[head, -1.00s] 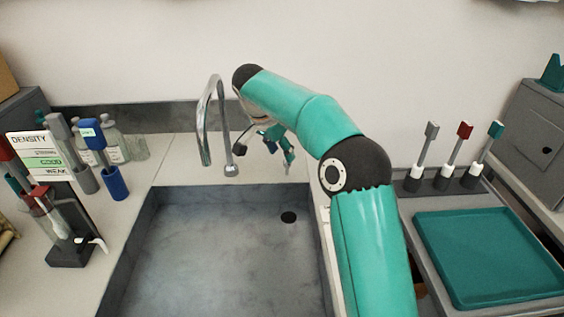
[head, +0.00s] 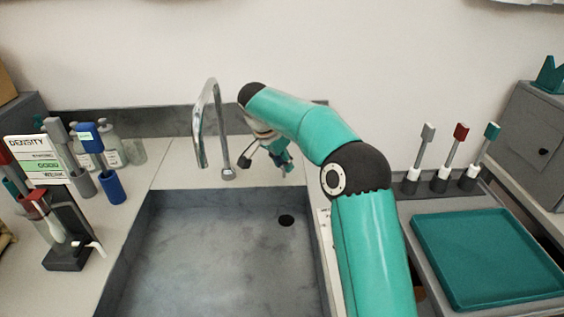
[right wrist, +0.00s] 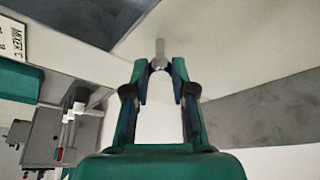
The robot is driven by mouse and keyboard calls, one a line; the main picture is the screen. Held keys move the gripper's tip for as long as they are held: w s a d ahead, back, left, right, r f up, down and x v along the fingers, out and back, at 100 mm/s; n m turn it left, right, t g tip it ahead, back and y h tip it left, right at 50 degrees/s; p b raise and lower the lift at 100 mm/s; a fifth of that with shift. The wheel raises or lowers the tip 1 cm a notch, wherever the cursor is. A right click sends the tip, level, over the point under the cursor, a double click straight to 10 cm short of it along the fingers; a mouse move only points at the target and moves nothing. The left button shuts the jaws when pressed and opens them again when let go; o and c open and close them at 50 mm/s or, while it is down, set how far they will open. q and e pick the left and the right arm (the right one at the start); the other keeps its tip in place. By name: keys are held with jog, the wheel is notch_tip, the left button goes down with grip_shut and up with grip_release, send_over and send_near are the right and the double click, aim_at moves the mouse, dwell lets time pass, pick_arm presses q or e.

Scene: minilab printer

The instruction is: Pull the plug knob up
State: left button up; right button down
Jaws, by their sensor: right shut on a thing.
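The plug knob (right wrist: 159,58) is a small silver-grey knob between the fingertips of my right gripper (right wrist: 159,68) in the right wrist view. Both teal fingers close in on it from the sides. In the head view my right gripper (head: 286,165) reaches down to the pale ledge behind the sink, right of the tap, and the knob cannot be made out there. A dark round drain (head: 286,221) lies in the floor of the grey sink (head: 215,255). My left gripper is not in view.
The curved chrome tap (head: 198,130) stands just left of my right gripper. Bottles and density tools crowd the left counter. On the right are a teal tray (head: 490,262) and a rack with grey, red and teal paddles. The sink basin is empty.

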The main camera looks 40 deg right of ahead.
jog(key=shift+r+p, duration=0.95)
jog(key=shift+r, duration=0.15)
jog(key=shift+f, duration=0.1)
jog(key=shift+w, duration=0.1)
jog(key=c, duration=1)
grip_release()
jog(key=shift+o, duration=0.2)
jog(key=v, duration=1.2)
jog(key=shift+f, duration=0.1)
